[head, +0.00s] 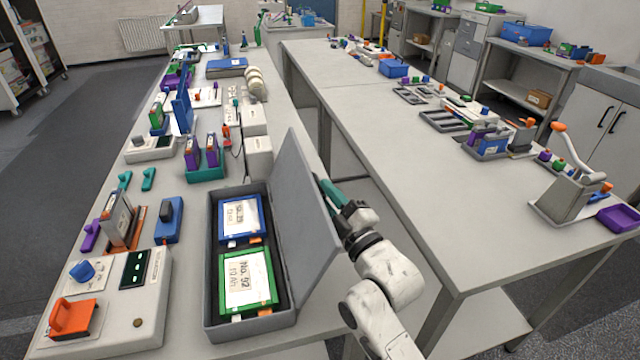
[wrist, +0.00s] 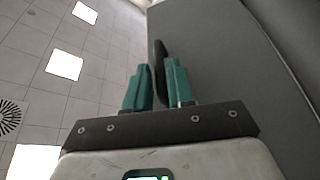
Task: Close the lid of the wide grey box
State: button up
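The wide grey box (head: 209,285) stands open on the left bench. Its lid (head: 288,190) is raised along the box's right side, close to upright and leaning a little. Inside lie a blue-framed labelled pack (head: 240,217) and a green-framed one (head: 248,280). My gripper (head: 326,187), with teal fingers, is at the middle of the lid's free edge, on its right side. In the wrist view my gripper (wrist: 159,70) has a dark tab (wrist: 159,55) between its fingers, filling the narrow gap; the grey lid (wrist: 225,60) fills the right. The fingertips are partly hidden in the head view.
White boxes (head: 257,157) stand just behind the grey box. A white device with an orange handle (head: 72,317) is to its left, and a teal holder with purple packs (head: 205,172) is behind left. Beyond an aisle, the right bench (head: 400,170) has a bare near part.

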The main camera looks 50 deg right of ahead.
jog(key=shift+x, duration=1.1)
jog(key=shift+c, duration=0.4)
grip_shut()
